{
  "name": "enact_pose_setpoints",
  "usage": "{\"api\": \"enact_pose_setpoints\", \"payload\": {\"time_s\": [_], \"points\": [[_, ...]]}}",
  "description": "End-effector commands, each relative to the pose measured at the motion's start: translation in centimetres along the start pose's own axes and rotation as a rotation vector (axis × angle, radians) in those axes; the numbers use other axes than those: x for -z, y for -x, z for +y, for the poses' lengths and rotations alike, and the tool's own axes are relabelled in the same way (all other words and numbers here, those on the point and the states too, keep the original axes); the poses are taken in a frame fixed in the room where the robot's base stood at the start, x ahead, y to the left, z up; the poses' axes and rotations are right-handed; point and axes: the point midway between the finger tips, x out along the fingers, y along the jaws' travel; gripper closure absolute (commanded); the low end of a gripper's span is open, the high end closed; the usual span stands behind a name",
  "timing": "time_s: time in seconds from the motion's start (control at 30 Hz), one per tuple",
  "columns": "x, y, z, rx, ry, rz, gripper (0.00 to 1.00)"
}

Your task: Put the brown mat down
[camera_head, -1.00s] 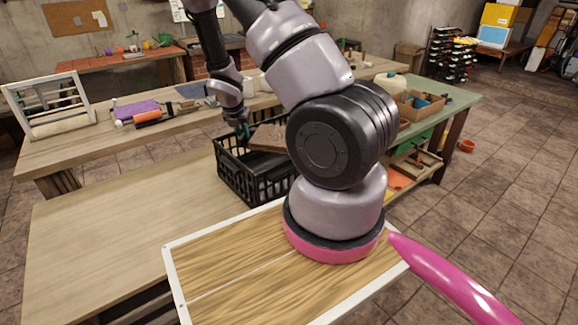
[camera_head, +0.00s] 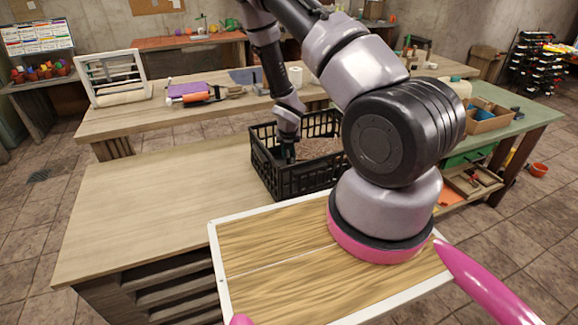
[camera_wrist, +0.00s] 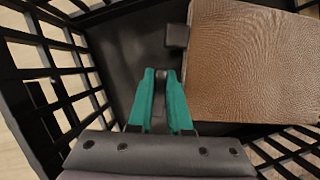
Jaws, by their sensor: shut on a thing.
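The brown mat (camera_head: 318,147) is a flat, textured rectangle inside the black crate (camera_head: 312,181) on the wooden bench. In the wrist view the mat (camera_wrist: 255,62) fills the right side, over the crate's dark floor (camera_wrist: 122,60). My gripper (camera_head: 290,156) reaches down into the crate at the mat's left end. Its teal fingers (camera_wrist: 163,82) are close together at the mat's left edge and shut on it. The exact grip is hard to see. The crate's front wall hides the mat's underside, so I cannot tell whether it touches the floor.
The crate's lattice walls stand close around my gripper. The bench top (camera_head: 150,205) left of the crate is bare. Behind are a purple thing (camera_head: 188,89), an orange roller (camera_head: 196,98) and a white-framed rack (camera_head: 112,78). A cardboard box (camera_head: 487,115) stands on the green bench to the right.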

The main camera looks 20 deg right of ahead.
Motion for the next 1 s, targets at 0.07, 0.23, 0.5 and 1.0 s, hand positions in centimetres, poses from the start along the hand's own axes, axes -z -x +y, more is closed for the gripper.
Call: {"api": "enact_pose_setpoints", "payload": {"time_s": [0.07,0.23,0.5,1.0], "points": [[0.5,-1.2,-0.1,0.001,-0.001,0.001,1.00],[0.9,-2.3,0.0,0.000,-0.002,0.000,1.00],[2.2,-5.4,0.0,0.001,-0.002,0.001,1.00],[2.4,-5.9,0.0,0.000,-0.002,0.000,0.53]]}}
